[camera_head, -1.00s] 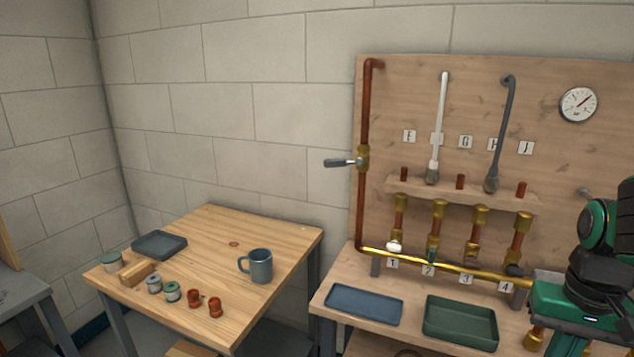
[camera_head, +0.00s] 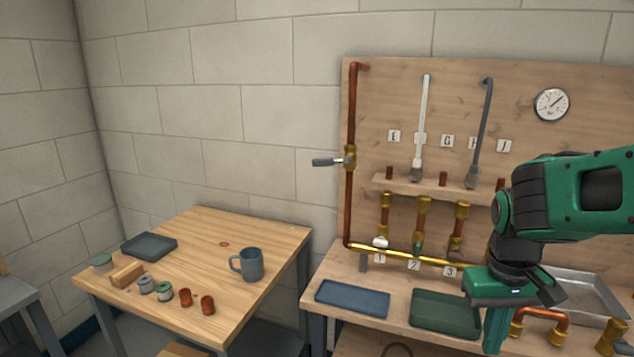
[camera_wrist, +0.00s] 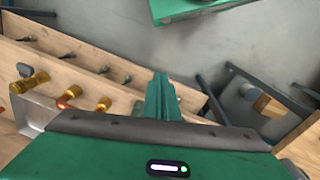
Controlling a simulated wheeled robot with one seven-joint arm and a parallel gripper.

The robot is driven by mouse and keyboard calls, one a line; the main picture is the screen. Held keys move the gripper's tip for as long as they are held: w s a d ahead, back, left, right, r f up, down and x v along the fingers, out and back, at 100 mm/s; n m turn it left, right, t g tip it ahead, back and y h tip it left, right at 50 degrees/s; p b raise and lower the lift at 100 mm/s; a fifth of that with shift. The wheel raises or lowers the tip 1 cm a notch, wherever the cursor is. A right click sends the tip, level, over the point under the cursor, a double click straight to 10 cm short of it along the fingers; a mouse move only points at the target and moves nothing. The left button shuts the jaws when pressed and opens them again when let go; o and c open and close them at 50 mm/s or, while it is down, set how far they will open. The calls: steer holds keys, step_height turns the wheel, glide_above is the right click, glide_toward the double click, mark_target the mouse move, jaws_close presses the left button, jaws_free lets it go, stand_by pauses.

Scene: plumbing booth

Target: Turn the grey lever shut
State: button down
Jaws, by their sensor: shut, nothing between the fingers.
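The grey lever (camera_head: 327,162) sits on a brass valve (camera_head: 350,157) on the upright copper pipe (camera_head: 350,205) at the board's left edge. It sticks out to the left, about level and across the pipe. My gripper (camera_head: 493,335) is at the lower right in the head view, well right of and below the lever, apart from it. Its fingers point down, shut and empty. They also show together in the wrist view (camera_wrist: 160,95). The lever is not visible in the wrist view.
Several small valves stand on the brass pipe (camera_head: 410,257); my arm hides the rightmost part. A blue tray (camera_head: 352,299) and a green tray (camera_head: 445,311) lie on the bench below. A wooden table (camera_head: 215,235) with a mug (camera_head: 249,264) stands left. The space before the lever is clear.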

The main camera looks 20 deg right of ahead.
mark_target(331, 161)
steer(key=w+d+f+n+h, duration=0.2)
steer(key=w+n+h, duration=0.15)
steer(key=w, duration=0.25)
steer(key=w+d+f+n+h, duration=0.2)
steer(key=w+d+n, duration=0.1)
steer(key=w+n, duration=0.25)
steer(key=w+a+r+n+t+h, duration=0.1)
steer(key=w+n+t+h, duration=0.1)
steer(key=w+n, duration=0.3)
steer(key=w+a+r+n+t+h, duration=0.1)
steer(key=w+a+r+n+h, duration=0.15)
steer(key=w, duration=0.45)
steer(key=w+a+r+n+t, duration=0.4)
steer(key=a+n+t, duration=0.15)
steer(key=a, duration=0.25)
steer(key=w+a+r+n+t, duration=0.3)
steer(key=w+a+n+t, duration=0.15)
steer(key=a+n, duration=0.35)
steer(key=w+a+r+n+t, duration=0.4)
steer(key=a+n, duration=0.2)
steer(key=a, duration=0.3)
steer(key=w+d+r, duration=0.4)
steer(key=w+r, duration=0.2)
steer(key=w, duration=0.2)
steer(key=shift+w+h, duration=0.4)
steer(key=shift+d+m, duration=0.1)
steer(key=shift+m, duration=0.2)
